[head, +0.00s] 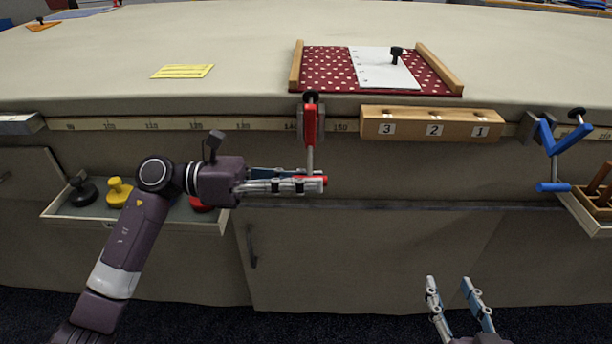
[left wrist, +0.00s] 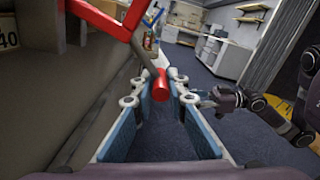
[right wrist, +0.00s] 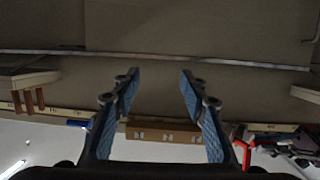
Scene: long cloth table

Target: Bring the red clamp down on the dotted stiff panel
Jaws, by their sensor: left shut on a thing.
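The red clamp (head: 310,125) sits at the table's front edge, its dark round pad level with the near edge of the dotted panel. Whether the pad touches the panel I cannot tell. The red panel with white dots (head: 325,72) lies flat on the table. My left gripper (head: 305,184) is shut on the clamp's crank handle below the edge. In the left wrist view the handle's red end (left wrist: 161,86) is between the fingers, and the red frame (left wrist: 108,18) is above. My right gripper (head: 455,290) is open and empty, low in front of the cabinet; its fingers show in the right wrist view (right wrist: 158,85).
Wooden bars (head: 438,68) flank the panel; a white sheet (head: 384,70) with a black knob lies on it. A numbered wooden block (head: 432,124) and a blue clamp (head: 556,142) are at the edge to the right. An open drawer (head: 140,216) holds several knobs. A yellow card (head: 182,71) lies left.

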